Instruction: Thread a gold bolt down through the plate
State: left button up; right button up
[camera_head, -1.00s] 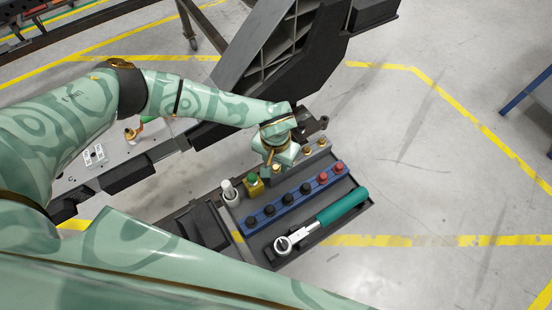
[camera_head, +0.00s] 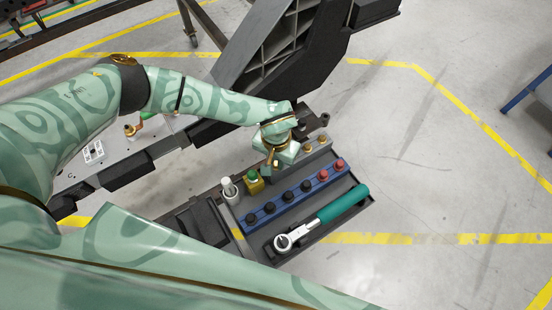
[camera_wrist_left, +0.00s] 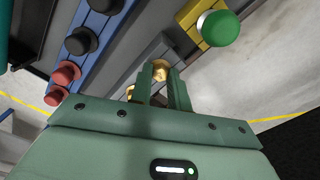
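My left gripper (camera_head: 276,162) points down over the near-left end of a grey bolt rack (camera_head: 318,153). In the left wrist view, a gold bolt (camera_wrist_left: 160,70) shows between its two narrow-set fingers (camera_wrist_left: 163,80). I cannot tell whether they press on it or only stand around it. Two more gold bolts, one here (camera_head: 308,148) and one farther back (camera_head: 322,139), stand in the rack. The light grey plate (camera_head: 118,155) lies at the left, partly hidden by my left arm. A gold-coloured piece (camera_head: 131,130) shows on it. My right gripper is out of view.
The black tool tray (camera_head: 365,204) also holds a blue rack (camera_head: 270,222) with black and red knobs, a green-handled ratchet (camera_head: 340,205), a yellow block with a green knob (camera_head: 253,182) and a white-topped cylinder (camera_head: 229,188). A dark chassis frame (camera_head: 325,50) rises behind.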

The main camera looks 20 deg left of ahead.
aim_at(276, 164)
pick_arm(q)
grip_shut()
jog(key=shift+r+p, duration=1.9)
jog(key=shift+r, duration=0.95)
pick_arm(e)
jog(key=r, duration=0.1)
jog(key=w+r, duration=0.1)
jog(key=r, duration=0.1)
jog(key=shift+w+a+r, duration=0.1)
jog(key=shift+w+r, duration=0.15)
pick_arm(q)
jog(key=shift+f, duration=0.1)
